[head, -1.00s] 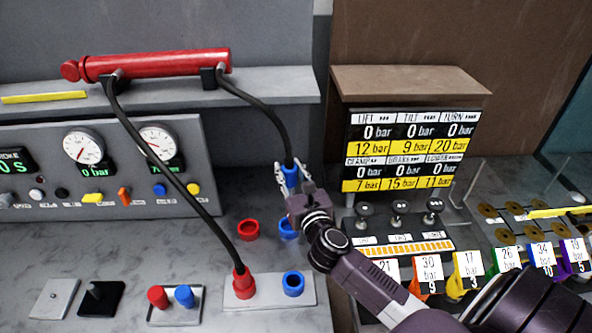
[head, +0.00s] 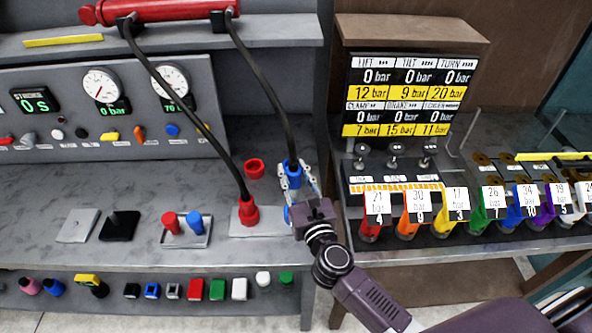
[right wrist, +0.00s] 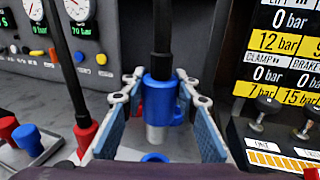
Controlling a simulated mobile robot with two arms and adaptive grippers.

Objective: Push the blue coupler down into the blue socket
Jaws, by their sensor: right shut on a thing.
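The blue coupler (head: 293,177), on the end of a black hose, is upright between the fingers of my right gripper (head: 296,172). The right wrist view shows the blue coupler (right wrist: 161,96) between both finger pads, with its metal tip bare below. The blue socket (right wrist: 155,157) shows as a blue rim just under that tip, its lower part cut off by my gripper body. The tip appears apart from the socket. My left gripper is not in view.
The red coupler (head: 248,211) stands in the socket plate (head: 240,229) just left of my gripper. The valve panel with numbered coloured tags (head: 417,207) is close on the right. A red cylinder (head: 160,10) holds both hoses above.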

